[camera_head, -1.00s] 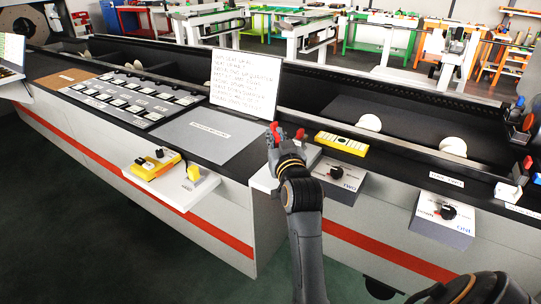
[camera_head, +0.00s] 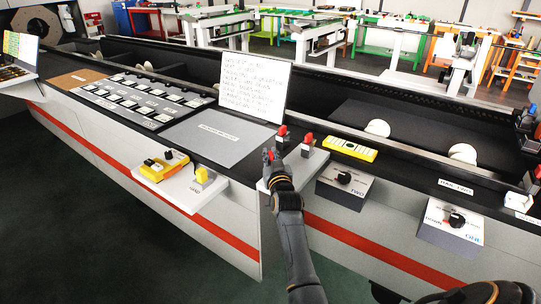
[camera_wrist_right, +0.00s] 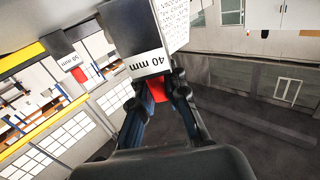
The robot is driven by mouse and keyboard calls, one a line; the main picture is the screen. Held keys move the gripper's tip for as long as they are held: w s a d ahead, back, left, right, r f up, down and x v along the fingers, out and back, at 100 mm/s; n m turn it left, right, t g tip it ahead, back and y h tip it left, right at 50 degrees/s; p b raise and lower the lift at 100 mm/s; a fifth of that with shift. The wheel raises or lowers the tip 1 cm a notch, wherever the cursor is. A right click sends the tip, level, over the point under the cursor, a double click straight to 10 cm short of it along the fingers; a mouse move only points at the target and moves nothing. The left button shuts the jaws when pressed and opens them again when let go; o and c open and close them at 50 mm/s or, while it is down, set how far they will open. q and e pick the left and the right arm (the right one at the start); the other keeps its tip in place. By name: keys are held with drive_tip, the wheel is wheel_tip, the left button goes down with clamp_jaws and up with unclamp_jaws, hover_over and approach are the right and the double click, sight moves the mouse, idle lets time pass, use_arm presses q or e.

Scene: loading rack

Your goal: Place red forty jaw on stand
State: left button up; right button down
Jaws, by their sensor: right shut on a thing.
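My right gripper (camera_head: 270,156) is shut on the red jaw, whose red part shows between the fingers. In the right wrist view the fingers (camera_wrist_right: 160,92) close on the red part (camera_wrist_right: 157,90) of the jaw, and its dark block (camera_wrist_right: 133,35) carries a white "40 mm" label. Two other red-topped jaws stand to the right of my gripper, one at the back (camera_head: 282,133) and one nearer (camera_head: 307,145). A jaw marked "50 mm" (camera_wrist_right: 70,62) shows in the wrist view. The small white stand (camera_head: 296,167) lies beside and below my gripper. My left gripper is not in view.
A white side shelf (camera_head: 185,192) holds a yellow device (camera_head: 160,167) and a yellow-topped jaw (camera_head: 202,177). A white text board (camera_head: 250,85) rises behind my gripper. Control boxes (camera_head: 342,187) project on the right. A grey panel (camera_head: 215,138) lies flat to the left.

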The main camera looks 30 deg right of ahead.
drive_tip(key=shift+f, duration=0.1)
drive_tip(key=c, duration=1.4)
unclamp_jaws()
drive_tip(key=shift+o, duration=0.2)
